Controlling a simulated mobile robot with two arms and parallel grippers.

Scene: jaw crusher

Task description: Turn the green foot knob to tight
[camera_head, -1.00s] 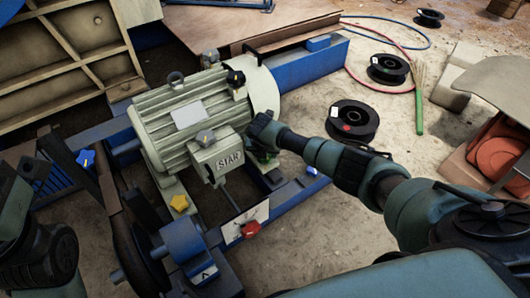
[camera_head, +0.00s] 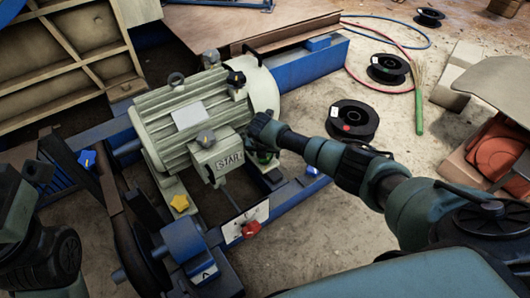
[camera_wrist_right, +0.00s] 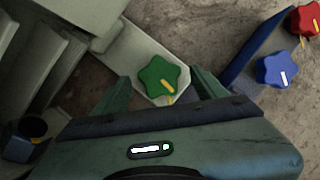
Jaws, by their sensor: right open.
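The green star-shaped foot knob (camera_wrist_right: 163,76) sits on a pale foot plate (camera_wrist_right: 143,48) in the right wrist view. A yellow line on its top points down and right, and a yellow mark shows on the plate just below it. My right gripper (camera_wrist_right: 161,88) is open, with one finger to each side of the knob and gaps visible between. In the head view my right gripper (camera_head: 258,138) is beside the motor (camera_head: 190,115), at its foot; a bit of the green knob (camera_head: 264,157) shows under it. Only my left arm shows at lower left, not its gripper.
A terminal box marked STAR (camera_head: 217,160) with a grey knob on top is close left of my right gripper. A yellow knob (camera_head: 180,202), a red knob (camera_head: 251,229) and a blue knob (camera_wrist_right: 277,70) are nearby. Cable spools (camera_head: 352,121) lie on the floor to the right.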

